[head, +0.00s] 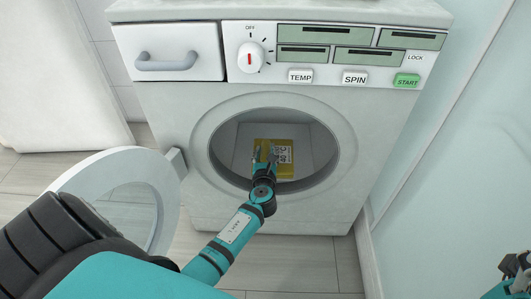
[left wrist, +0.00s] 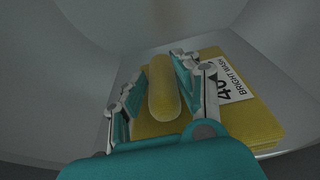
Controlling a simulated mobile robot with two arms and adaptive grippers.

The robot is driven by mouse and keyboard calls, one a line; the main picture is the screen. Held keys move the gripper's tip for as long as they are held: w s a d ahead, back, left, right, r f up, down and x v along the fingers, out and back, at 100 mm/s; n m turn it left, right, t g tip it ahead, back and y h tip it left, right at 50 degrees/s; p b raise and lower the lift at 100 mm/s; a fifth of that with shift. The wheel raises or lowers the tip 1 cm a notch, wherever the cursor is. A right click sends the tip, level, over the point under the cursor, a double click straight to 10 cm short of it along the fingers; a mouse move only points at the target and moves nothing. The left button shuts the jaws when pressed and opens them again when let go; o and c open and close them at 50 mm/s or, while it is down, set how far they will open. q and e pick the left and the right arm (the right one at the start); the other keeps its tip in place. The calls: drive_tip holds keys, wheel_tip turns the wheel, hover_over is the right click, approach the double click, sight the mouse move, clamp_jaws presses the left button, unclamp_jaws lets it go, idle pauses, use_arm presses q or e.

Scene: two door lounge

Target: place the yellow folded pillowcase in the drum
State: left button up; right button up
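The yellow folded pillowcase (head: 270,156) lies inside the drum (head: 312,140) of the washing machine, seen through the round opening. In the left wrist view the pillowcase (left wrist: 258,122) shows a white label and a raised rounded ridge. It appears to rest on the drum's floor. My left gripper (head: 265,158) reaches in through the opening. In the left wrist view its fingers (left wrist: 158,85) stand on either side of the ridge, open, with small gaps beside it.
The round door (head: 75,182) is swung open to the left, close to my left arm. The detergent drawer (head: 168,52) is closed, beside the dial and buttons. A pale wall (head: 460,150) stands close on the right. Floor in front is clear.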

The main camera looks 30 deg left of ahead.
use_arm(q)
drive_tip(key=o, duration=0.4)
